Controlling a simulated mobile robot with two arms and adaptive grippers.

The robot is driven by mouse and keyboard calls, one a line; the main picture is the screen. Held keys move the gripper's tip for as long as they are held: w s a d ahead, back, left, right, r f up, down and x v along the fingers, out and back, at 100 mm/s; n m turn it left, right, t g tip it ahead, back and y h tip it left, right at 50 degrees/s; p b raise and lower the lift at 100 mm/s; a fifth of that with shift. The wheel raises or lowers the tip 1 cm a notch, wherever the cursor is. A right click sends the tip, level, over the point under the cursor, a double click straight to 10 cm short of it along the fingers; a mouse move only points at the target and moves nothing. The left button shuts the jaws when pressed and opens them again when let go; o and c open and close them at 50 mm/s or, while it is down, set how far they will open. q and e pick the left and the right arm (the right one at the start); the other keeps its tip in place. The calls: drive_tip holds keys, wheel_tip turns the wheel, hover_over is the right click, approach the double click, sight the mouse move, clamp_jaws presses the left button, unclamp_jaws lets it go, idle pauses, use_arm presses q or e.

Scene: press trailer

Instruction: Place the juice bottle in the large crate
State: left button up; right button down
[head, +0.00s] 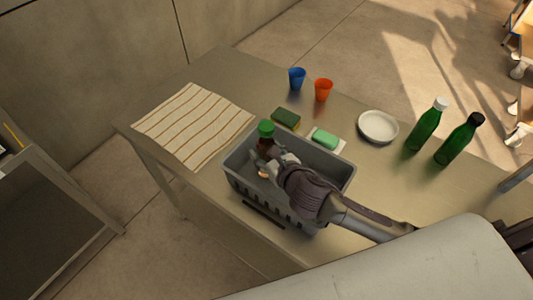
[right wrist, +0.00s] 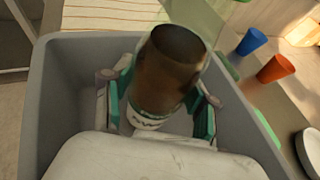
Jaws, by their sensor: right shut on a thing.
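The juice bottle (head: 265,143) is brown with a green cap and stands roughly upright inside the grey large crate (head: 335,170), in its left part. In the right wrist view the bottle (right wrist: 165,75) is between the two fingers, with a pale label low on it. My right gripper (head: 268,168) reaches down into the crate and is shut on the bottle. The gripper also shows in the right wrist view (right wrist: 160,100). The crate wall (right wrist: 58,90) surrounds it there. Whether the bottle touches the crate floor is hidden. My left gripper is not in view.
A striped cloth (head: 195,122) lies left of the crate. Behind it are a sponge (head: 286,118), a green soap (head: 324,139), a blue cup (head: 297,78), an orange cup (head: 323,90) and a white plate (head: 378,126). Two green bottles (head: 427,127) stand at the right.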

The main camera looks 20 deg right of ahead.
drive_tip(key=shift+c, duration=1.6)
unclamp_jaws()
drive_tip(key=shift+f, duration=0.1)
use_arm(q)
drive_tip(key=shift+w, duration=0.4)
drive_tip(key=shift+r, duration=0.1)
use_arm(e)
drive_tip(key=shift+s, duration=0.25)
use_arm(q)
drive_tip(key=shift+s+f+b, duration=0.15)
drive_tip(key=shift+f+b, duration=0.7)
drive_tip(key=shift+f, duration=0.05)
use_arm(e)
drive_tip(key=v, duration=1.1)
drive_tip(key=shift+s+r, duration=0.25)
drive_tip(key=shift+r, duration=0.15)
drive_tip(key=shift+d, duration=0.1)
